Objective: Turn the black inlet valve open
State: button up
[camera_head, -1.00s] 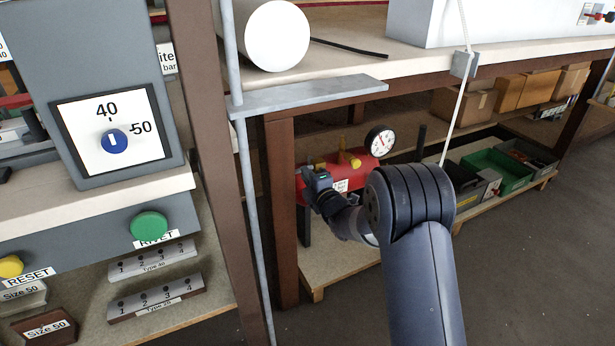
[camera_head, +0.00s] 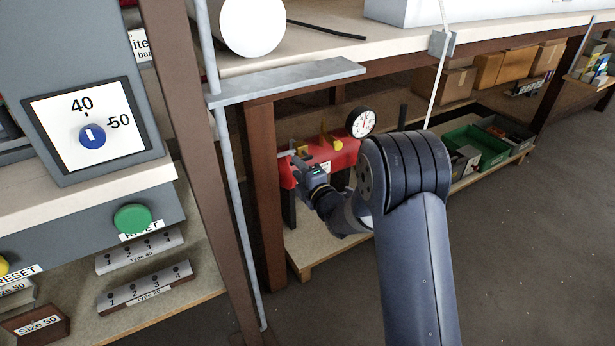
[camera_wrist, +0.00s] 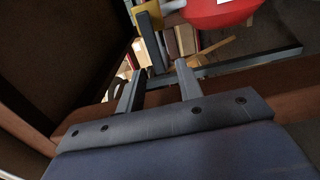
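The red tank (camera_head: 338,157) stands on the low shelf under the bench, with a round white gauge (camera_head: 361,122) and a yellow fitting (camera_head: 324,136) on top. My gripper (camera_head: 294,158) is at the tank's left end, in front of it. In the wrist view the two fingers (camera_wrist: 160,85) are apart with nothing clearly between them. A dark bar (camera_wrist: 152,47) hangs below a yellow block (camera_wrist: 148,16) just beyond the fingertips; I cannot tell whether it is the black inlet valve's handle. The red tank (camera_wrist: 218,12) shows at the upper right.
A brown bench leg (camera_head: 265,200) stands close left of my gripper, with a grey pole (camera_head: 238,200) before it. The bench top (camera_head: 300,65) is above. A green crate (camera_head: 480,147) lies to the right on the low shelf. Open floor is at the right.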

jog(key=shift+p+v, duration=0.45)
jog(key=shift+v, duration=2.2)
jog(key=shift+w, duration=0.1)
jog(key=b+x, duration=0.2)
jog(key=x, duration=0.7)
jog(key=shift+f, duration=0.1)
jog(key=shift+b+x, duration=0.4)
jog(key=shift+x, duration=0.45)
jog(key=p+v, duration=0.3)
jog(key=v, duration=0.8)
jog(key=w+a+r+m+b, duration=0.1)
jog(key=w+a+m+b, duration=0.2)
jog(key=w+a, duration=0.3)
jog(key=shift+w+r, duration=0.3)
jog(key=shift+w, duration=1.3)
